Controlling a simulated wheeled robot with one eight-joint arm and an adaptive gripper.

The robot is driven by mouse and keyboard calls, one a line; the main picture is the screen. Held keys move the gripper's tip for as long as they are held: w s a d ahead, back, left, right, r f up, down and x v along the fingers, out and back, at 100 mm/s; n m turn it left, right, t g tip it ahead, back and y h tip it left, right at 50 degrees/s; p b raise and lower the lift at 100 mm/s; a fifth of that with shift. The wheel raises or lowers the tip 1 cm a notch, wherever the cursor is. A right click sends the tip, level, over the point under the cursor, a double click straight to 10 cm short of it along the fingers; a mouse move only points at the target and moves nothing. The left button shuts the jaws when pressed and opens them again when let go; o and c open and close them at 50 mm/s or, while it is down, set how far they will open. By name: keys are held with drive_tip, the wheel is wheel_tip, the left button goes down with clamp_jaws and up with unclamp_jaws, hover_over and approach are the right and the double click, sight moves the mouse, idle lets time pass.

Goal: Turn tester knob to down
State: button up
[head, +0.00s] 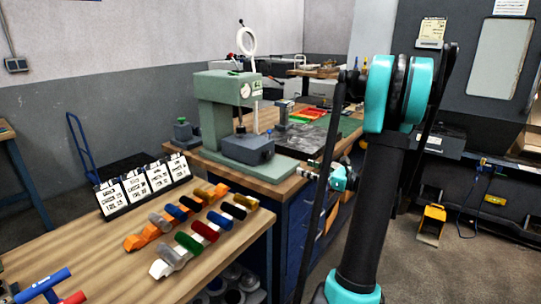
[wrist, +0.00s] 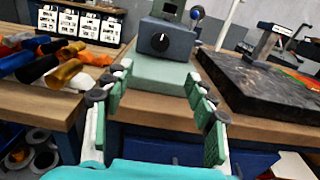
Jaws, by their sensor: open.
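The tester (head: 212,110) is a green press-like machine with a round dial, standing on the bench. A dark blue-grey box (head: 247,148) sits on its base. In the wrist view the box (wrist: 178,40) carries a round black knob (wrist: 159,42) on its front face. A white mark on the knob seems to point up and slightly right. My gripper (wrist: 156,85) is open and empty, its green-padded fingers spread on either side of the view below the knob, apart from it. In the head view my gripper (head: 343,178) is small, right of the tester base.
Colored-handled tools (head: 200,230) lie on the wooden bench at left, with a row of white cards (head: 145,180) behind. A dark surface plate (wrist: 265,80) lies right of the tester. A small device with a blue ball (wrist: 197,13) stands beside the box.

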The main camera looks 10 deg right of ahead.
sight(269, 156)
drive_tip(key=x, duration=1.7)
drive_tip(key=shift+w+a+f, duration=0.1)
drive_tip(key=shift+c, duration=0.6)
drive_tip(key=c, duration=1)
drive_tip(key=shift+n, duration=0.8)
drive_tip(key=o, duration=1.1)
drive_tip(key=v, duration=1.2)
